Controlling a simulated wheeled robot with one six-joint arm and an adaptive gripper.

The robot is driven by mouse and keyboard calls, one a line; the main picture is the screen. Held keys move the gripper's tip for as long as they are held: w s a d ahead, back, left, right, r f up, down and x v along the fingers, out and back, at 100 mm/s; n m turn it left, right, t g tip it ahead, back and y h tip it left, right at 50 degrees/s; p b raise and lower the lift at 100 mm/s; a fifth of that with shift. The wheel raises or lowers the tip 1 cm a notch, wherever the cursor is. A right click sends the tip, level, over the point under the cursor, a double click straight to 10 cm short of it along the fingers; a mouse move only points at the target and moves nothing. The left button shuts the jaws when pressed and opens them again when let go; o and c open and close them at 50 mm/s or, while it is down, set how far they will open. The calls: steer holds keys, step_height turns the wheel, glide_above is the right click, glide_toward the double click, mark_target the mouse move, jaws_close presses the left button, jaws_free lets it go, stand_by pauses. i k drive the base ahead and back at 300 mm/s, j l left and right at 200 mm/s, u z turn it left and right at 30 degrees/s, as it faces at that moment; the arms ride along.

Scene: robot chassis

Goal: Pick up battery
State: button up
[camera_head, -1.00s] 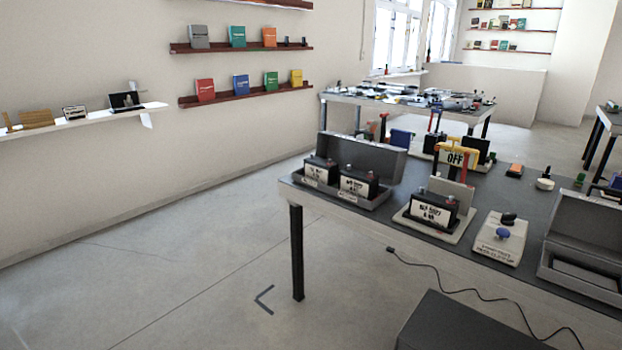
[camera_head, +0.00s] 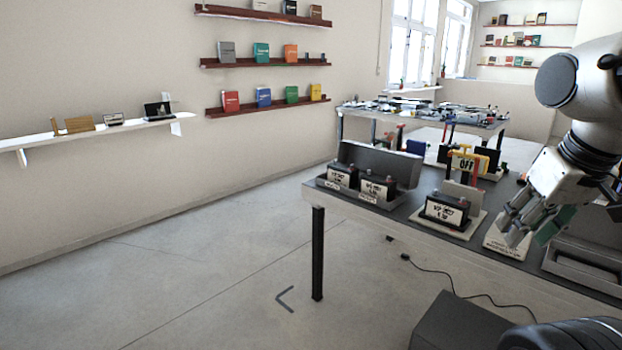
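Two black batteries with white labels (camera_head: 342,178) (camera_head: 376,189) stand side by side in an open grey case (camera_head: 398,166) at the table's left end. Another black battery with a white label (camera_head: 446,211) stands on a pale base to their right, in front of an upright grey plate. My gripper (camera_head: 514,228) is at the right, above the table and right of this battery, fingers pointing down and left. It touches none of the batteries that I can see. A green piece shows beside its fingers; I cannot tell whether it is held. The finger opening is unclear.
A yellow frame with an OFF sign (camera_head: 467,161) stands behind the single battery. A cable hangs at the front edge. Floor on the left is clear.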

mark_target(342, 174)
steer(key=i+j+z, duration=0.1)
steer(key=i, duration=0.45)
steer(key=i+j+z, duration=0.1)
steer(key=i+j, duration=0.25)
steer(key=i, duration=0.2)
steer(key=i+j, duration=0.3)
steer(key=i, duration=0.25)
steer(key=i+j+z, duration=0.15)
steer(key=i+j, duration=0.15)
steer(key=i, duration=0.25)
